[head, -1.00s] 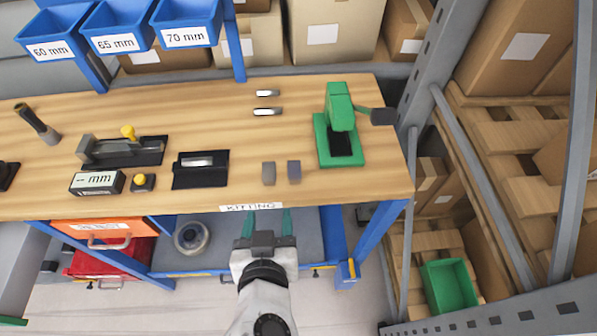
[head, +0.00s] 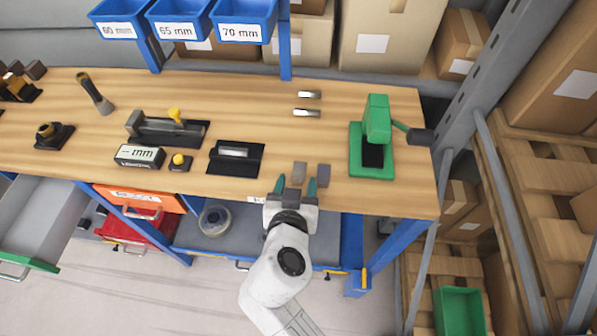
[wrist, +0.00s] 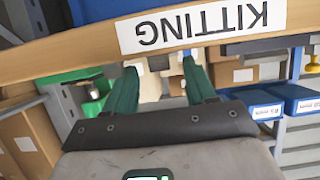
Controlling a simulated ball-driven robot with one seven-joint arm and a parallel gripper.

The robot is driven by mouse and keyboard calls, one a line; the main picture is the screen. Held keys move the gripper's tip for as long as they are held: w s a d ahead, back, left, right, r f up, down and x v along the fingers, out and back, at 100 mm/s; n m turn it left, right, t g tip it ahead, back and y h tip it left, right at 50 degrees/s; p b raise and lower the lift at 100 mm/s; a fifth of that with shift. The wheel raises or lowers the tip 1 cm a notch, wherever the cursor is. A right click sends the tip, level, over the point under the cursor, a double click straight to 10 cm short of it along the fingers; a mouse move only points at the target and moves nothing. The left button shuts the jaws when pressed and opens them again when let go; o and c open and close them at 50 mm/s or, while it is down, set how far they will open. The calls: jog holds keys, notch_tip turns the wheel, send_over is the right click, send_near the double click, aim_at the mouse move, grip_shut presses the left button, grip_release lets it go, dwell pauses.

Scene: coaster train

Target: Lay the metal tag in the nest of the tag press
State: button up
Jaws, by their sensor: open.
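The green tag press (head: 376,120) stands at the right end of the wooden bench, with a dark nest area (head: 372,156) at its base and a dark-ended lever on its right. Two small shiny metal pieces, one farther back (head: 308,94) and one nearer (head: 306,112), lie left of the press; they look like tags. My gripper (head: 296,187) is open and empty at the bench's front edge, left of and nearer than the press. In the wrist view its green fingers (wrist: 160,75) are apart below the KITTING label. No tag is visible there.
Blue bins (head: 240,22) hang behind. A metal rack post (head: 470,95) rises right of the bench.

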jog(key=shift+w+f, duration=0.1)
jog(key=shift+w, duration=0.2)
jog(key=shift+c, duration=0.3)
grip_shut()
